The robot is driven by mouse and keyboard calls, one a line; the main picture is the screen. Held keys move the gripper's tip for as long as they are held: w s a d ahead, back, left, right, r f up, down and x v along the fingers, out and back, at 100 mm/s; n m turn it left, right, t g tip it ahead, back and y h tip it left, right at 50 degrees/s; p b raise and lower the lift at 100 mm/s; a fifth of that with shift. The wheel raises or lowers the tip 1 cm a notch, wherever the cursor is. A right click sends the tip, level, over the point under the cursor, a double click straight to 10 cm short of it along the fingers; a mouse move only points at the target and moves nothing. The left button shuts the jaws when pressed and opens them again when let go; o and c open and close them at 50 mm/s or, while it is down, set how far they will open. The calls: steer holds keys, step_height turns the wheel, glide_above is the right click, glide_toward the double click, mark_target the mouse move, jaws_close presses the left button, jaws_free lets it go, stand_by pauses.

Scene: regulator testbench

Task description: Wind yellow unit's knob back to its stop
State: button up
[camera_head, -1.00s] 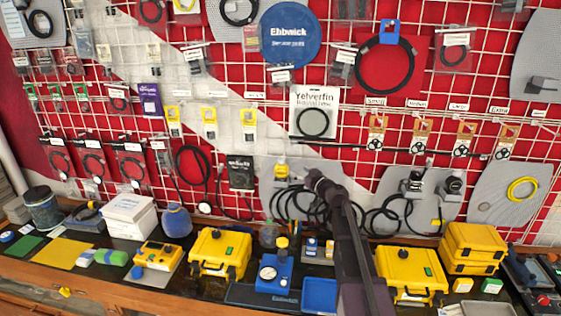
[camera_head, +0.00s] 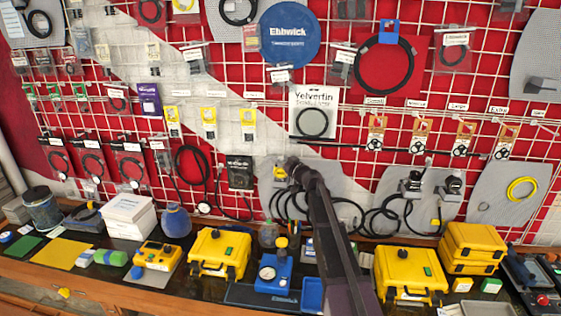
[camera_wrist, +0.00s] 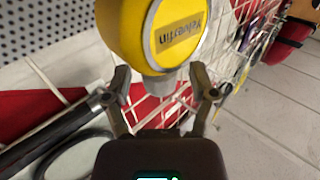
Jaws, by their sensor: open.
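The yellow unit (camera_wrist: 172,32) is a round yellow body labelled Yelverfin, at the top of the wrist view. A grey knob-like part (camera_wrist: 163,84) sits at its lower end. My gripper (camera_wrist: 160,80) is open, with one finger on each side of this grey part; I cannot tell whether either finger touches it. In the head view, a small yellow unit (camera_head: 279,172) shows on a grey perforated panel, partly covered by the end of my arm. My gripper's fingers cannot be made out there.
The perforated panel (camera_wrist: 45,28) and white wire grid lie close behind the unit. Black hoses (camera_head: 380,218) hang on the wall to the right. Below, the bench holds yellow cases (camera_head: 218,252) and a blue gauge unit (camera_head: 274,271).

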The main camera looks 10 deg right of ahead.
jaws_close()
steer(key=shift+n+g+y, duration=0.3)
steer(key=shift+n+y, duration=0.1)
steer(key=shift+y, duration=0.1)
steer(key=n+g+y, duration=0.2)
steer(key=y, duration=0.1)
steer(key=shift+w+n+g+y, duration=0.15)
steer(key=shift+n+g+y, duration=0.15)
steer(key=shift+n, duration=0.1)
steer(key=shift+n+g+y, duration=1.4)
steer(key=shift+n+g, duration=0.1)
steer(key=shift+g, duration=0.7)
